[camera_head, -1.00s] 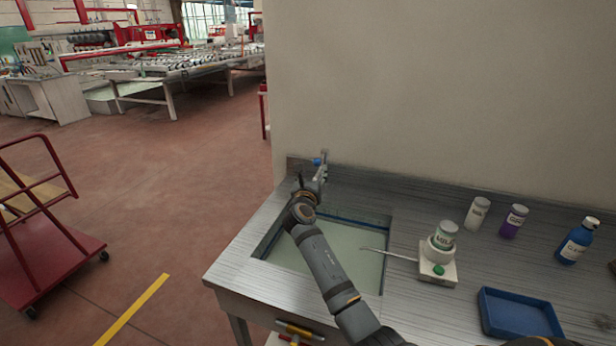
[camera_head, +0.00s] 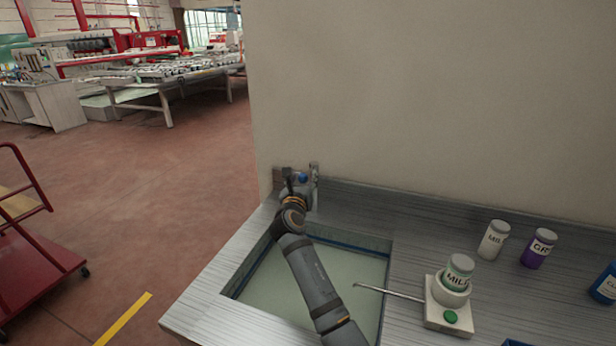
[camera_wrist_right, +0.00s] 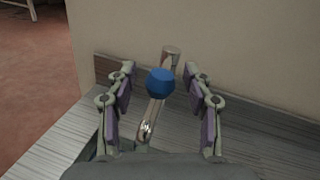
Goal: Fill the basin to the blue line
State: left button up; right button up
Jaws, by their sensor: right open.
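The basin (camera_head: 388,262) is a square sink let into the bench, with pale greenish water or floor (camera_head: 268,285) inside. A dark blue line (camera_head: 350,246) runs along its back wall; I cannot tell the exact level against it. The metal tap (camera_head: 314,185) stands behind the basin with a blue knob (camera_head: 303,178). My right gripper (camera_head: 289,182) is at the tap. In the right wrist view, the blue knob (camera_wrist_right: 160,83) sits between the open fingers of the right gripper (camera_wrist_right: 158,78), with gaps on both sides. My right arm hides part of the basin. My left gripper is out of view.
A white device with a green button (camera_head: 450,316) holds a jar (camera_head: 459,271); its thin rod reaches over the basin. A white bottle (camera_head: 493,240), purple bottle (camera_head: 538,249) and blue bottle (camera_head: 606,284) stand right. A wall rises behind; a red cart (camera_head: 40,270) stands left.

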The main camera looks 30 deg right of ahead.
jog(key=shift+w, duration=0.1)
jog(key=shift+r, duration=0.1)
jog(key=shift+c, duration=0.3)
grip_shut()
